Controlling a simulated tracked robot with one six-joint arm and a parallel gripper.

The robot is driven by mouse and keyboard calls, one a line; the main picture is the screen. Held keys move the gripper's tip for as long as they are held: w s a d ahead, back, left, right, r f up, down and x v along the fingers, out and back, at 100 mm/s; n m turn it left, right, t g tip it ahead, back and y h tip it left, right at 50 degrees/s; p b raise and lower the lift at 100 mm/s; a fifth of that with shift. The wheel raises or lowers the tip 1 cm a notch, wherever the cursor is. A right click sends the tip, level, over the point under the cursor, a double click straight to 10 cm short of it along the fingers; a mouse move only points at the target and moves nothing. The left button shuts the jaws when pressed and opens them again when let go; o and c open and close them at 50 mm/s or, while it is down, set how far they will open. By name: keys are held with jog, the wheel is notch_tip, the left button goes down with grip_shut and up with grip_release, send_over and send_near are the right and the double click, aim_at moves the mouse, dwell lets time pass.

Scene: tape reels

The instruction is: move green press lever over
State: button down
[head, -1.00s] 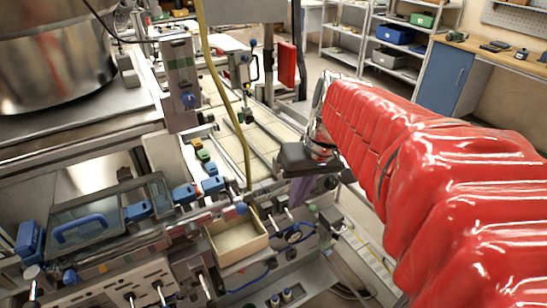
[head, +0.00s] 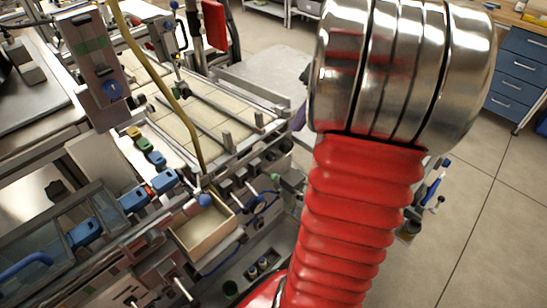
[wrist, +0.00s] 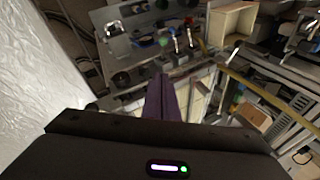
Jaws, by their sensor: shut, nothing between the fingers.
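My gripper (wrist: 161,100) shows in the wrist view as two purple fingers closed together, with nothing between them. The fingers point toward the machine's front panel and are apart from its levers. In the head view my red-sleeved arm and its silver joint hide most of the gripper. A small green part (head: 292,180) sits on the machine's right edge in the head view, left of my arm. A green knob (wrist: 163,4) shows at the top of the wrist view.
An open wooden tray (head: 204,229) is set in the machine front, with levers around it. A yellow hose (head: 165,90) hangs across the machine. Blue, green and yellow blocks (head: 143,145) line its left part. Open floor (head: 490,215) lies to the right.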

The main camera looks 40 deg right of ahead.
send_near(268, 174)
jog(key=w+f, duration=0.2)
jog(key=w, duration=0.1)
jog(key=shift+s+a+f, duration=0.3)
jog(key=shift+s+f, duration=0.2)
jog(key=shift+f, duration=0.05)
jog(key=shift+s+a+f, duration=0.3)
jog(key=shift+s+f, duration=0.25)
